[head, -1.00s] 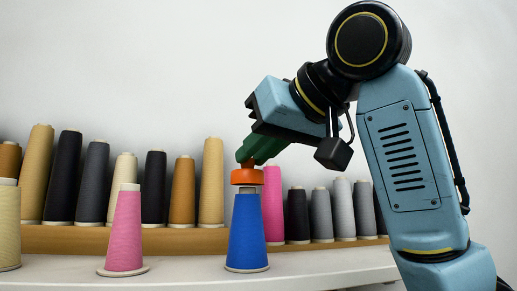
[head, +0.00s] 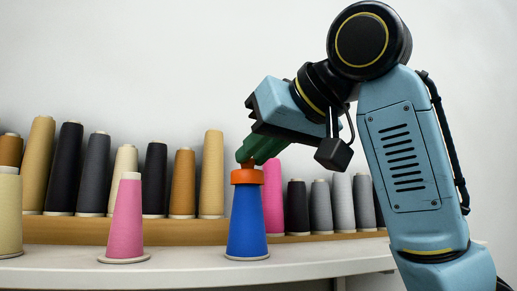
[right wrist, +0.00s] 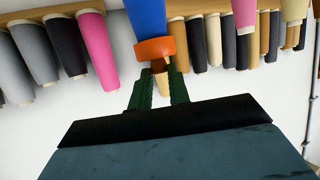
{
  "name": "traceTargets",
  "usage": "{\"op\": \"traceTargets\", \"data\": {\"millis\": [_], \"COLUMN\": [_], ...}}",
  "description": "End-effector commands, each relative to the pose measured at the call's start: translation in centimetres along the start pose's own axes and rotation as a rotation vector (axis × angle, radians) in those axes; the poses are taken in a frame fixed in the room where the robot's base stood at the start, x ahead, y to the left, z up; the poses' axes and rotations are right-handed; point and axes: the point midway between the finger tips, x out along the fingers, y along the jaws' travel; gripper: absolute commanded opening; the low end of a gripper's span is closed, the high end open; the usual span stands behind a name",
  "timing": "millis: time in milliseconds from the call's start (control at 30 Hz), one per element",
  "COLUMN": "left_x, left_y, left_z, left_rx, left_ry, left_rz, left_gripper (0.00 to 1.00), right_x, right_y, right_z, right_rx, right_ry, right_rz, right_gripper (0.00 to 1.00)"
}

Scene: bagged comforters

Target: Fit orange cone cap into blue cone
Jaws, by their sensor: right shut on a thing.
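The orange cone cap (head: 247,176) sits at the top of the blue cone (head: 247,222) in the head view, with its rim touching the cone's top and no gap visible. The blue cone stands upright on the white table. My right gripper (head: 246,160) is shut on the cap's knob from above. In the right wrist view the orange cap (right wrist: 155,48) covers the end of the blue cone (right wrist: 147,14), and the green fingers (right wrist: 160,80) close on its knob. How deep the cap sits inside the cone is hidden. My left gripper is not in view.
A pink cone (head: 126,220) stands left of the blue cone, and a cream cone (head: 8,215) is at the far left. Several thread cones line a wooden shelf (head: 70,231) behind. The white table (head: 190,272) is clear between the pink and blue cones.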

Motion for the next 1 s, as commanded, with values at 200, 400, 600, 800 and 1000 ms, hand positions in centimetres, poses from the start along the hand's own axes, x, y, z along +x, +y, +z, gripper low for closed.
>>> {"op": "traceTargets", "data": {"millis": [200,400,600,800,1000], "left_x": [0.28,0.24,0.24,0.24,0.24], "left_y": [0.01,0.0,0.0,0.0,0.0], "left_z": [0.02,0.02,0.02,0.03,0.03], "left_rx": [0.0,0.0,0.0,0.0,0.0], "left_ry": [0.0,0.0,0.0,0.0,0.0], "left_rz": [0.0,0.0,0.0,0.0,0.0], "left_gripper": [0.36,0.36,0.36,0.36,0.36], "right_x": [0.12,0.1,0.1,0.1,0.1], "right_y": [0.01,0.01,0.01,0.01,0.0], "right_z": [0.3,0.25,0.25,0.25,0.25], "right_rx": [0.0,0.0,0.0,0.0,0.0], "right_ry": [0.0,0.0,0.0,0.0,0.0], "right_rz": [0.0,0.0,0.0,0.0,0.0], "right_gripper": [0.21,0.44,0.47,0.73,0.73]}}
